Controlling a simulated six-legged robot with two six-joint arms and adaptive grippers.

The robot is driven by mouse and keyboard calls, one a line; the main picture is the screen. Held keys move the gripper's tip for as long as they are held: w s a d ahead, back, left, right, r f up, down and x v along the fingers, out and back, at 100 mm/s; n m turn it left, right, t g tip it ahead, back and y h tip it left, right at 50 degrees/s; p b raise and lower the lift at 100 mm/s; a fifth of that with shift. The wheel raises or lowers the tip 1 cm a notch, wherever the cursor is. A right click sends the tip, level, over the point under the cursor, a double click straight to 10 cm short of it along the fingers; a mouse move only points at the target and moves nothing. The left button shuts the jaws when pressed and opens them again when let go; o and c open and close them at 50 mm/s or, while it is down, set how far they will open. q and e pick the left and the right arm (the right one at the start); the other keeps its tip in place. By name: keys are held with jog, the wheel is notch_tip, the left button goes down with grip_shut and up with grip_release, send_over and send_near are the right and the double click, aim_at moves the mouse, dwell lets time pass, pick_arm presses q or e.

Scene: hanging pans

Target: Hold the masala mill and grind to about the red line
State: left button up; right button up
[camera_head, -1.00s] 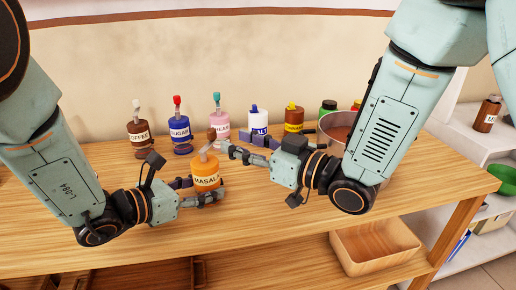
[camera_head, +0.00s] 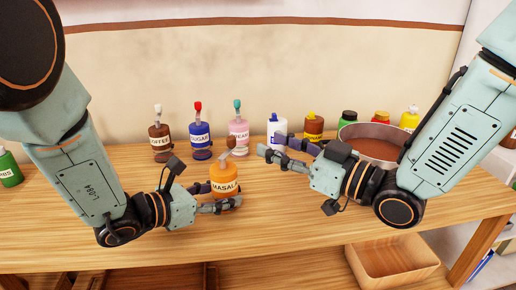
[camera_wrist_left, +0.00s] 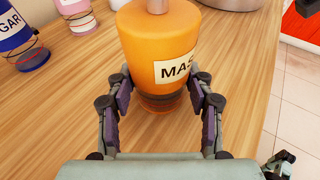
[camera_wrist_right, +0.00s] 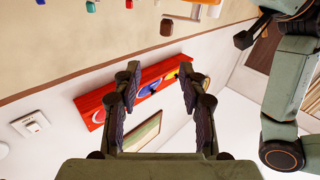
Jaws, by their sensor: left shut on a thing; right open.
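The orange masala mill (camera_head: 225,183) stands upright on the wooden counter, with a grey crank and brown knob (camera_head: 231,143) on top. My left gripper (camera_head: 225,196) is shut around its lower body; the left wrist view shows the fingers (camera_wrist_left: 160,104) on both sides of the mill (camera_wrist_left: 158,45), above a dark lower part (camera_wrist_left: 162,102). I cannot make out a red line. My right gripper (camera_head: 272,145) is open and empty, to the right of the crank and apart from it. The right wrist view shows its spread fingers (camera_wrist_right: 160,82) with no mill between them.
Behind the mill stand coffee (camera_head: 161,140), sugar (camera_head: 201,138) and pink (camera_head: 238,133) mills. White (camera_head: 277,128) and yellow-brown (camera_head: 313,127) containers and a large pan (camera_head: 372,143) are behind my right gripper. The counter's front (camera_head: 270,245) is clear. A wooden box (camera_head: 390,275) sits below.

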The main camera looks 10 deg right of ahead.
aim_at(233, 137)
jog(key=w+r+n+g+y, duration=0.2)
jog(key=w+r+n+g, duration=0.25)
jog(key=n+g, duration=0.3)
jog(key=w+a+f, duration=0.1)
jog(key=a+f, duration=0.1)
jog(key=a, duration=0.1)
jog(key=w+a+f+m+g+h, duration=0.1)
jog(key=a+f, duration=0.1)
jog(key=w+a+f+m+g+h, duration=0.1)
jog(key=a+f, duration=0.1)
jog(key=a, duration=0.1)
jog(key=shift+a, duration=0.35)
jog(key=shift+r, duration=0.1)
grip_shut()
dwell(0.4)
